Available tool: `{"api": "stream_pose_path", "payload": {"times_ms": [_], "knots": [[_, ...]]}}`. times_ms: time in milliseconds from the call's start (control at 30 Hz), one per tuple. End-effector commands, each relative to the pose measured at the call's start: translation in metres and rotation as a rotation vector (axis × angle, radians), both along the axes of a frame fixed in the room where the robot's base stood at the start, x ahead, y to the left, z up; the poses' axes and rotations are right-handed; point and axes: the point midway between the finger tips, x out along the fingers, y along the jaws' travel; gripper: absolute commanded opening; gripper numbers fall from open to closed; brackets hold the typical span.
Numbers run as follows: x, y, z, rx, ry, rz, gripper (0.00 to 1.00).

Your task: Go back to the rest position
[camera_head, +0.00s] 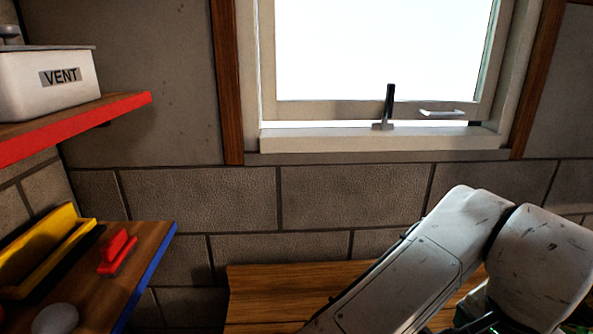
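My white, scuffed arm reaches in from the bottom right of the head view and bends at a rounded joint. Its lower link slants down and to the left, past the bottom edge of the picture. My gripper is out of the picture, so its state and anything in it are hidden.
A window (385,140) with a dark latch (388,108) is in the brick wall ahead. A wooden surface (260,290) lies below it, partly behind my arm. At left, a red-edged shelf (120,107) holds a VENT box (30,90); a blue-edged shelf (150,250) holds a yellow tray (45,250) and red object (117,252).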

Motion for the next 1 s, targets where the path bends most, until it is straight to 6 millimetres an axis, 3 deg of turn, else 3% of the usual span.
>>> {"api": "stream_pose_path", "payload": {"times_ms": [300, 567, 767, 1000], "knots": [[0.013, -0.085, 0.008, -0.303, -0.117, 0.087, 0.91], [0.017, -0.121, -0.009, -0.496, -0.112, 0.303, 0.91], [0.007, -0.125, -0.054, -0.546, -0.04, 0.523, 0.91], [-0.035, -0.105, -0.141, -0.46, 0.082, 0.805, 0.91]]}}
